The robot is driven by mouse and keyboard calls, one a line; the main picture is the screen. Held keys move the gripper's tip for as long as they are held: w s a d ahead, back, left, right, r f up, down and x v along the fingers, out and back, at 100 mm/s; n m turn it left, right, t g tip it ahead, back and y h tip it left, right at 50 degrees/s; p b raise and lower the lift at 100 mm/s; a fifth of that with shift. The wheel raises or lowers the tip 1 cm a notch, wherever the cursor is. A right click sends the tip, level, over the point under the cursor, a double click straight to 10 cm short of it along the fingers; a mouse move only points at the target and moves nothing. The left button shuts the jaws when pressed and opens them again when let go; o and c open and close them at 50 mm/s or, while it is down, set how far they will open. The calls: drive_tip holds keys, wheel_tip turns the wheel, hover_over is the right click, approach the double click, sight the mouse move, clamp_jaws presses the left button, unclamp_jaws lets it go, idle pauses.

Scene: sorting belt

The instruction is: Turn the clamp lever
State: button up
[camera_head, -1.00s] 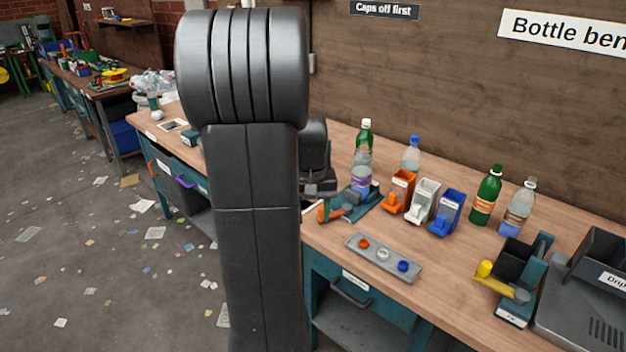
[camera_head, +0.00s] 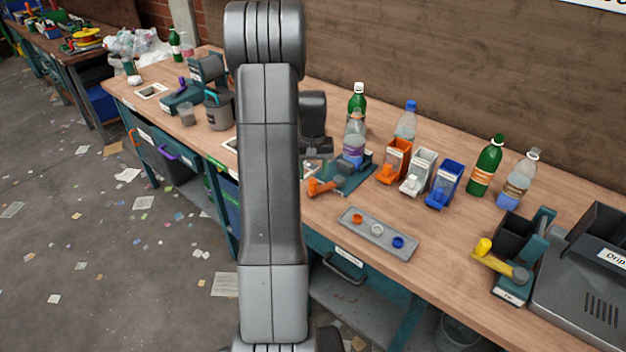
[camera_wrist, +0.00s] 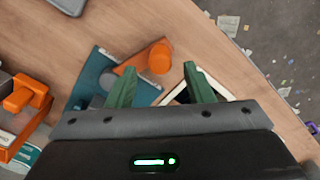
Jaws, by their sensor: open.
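The clamp is a flat teal base with an orange lever (camera_head: 323,187) at its near left side, on the workbench. In the wrist view, the round orange lever end (camera_wrist: 160,57) lies just beyond my fingertips, with part of the teal base (camera_wrist: 88,78) to its left. A clear bottle with a purple label (camera_head: 354,147) stands upright at the clamp; I cannot tell how tightly it is held. My gripper (camera_wrist: 157,82) is open and empty, its two green fingers apart above the clamp. In the head view my arm partly hides this area.
Orange, white and blue dispensers (camera_head: 445,183) stand right of the clamp, with bottles (camera_head: 487,167) behind. A grey tray with three caps (camera_head: 378,234) lies in front. A yellow-handled device (camera_head: 500,262) stands farther right. Bare bench lies between tray and device.

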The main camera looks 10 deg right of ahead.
sight(313, 180)
drive_tip(key=shift+f, duration=2.1)
clamp_jaws()
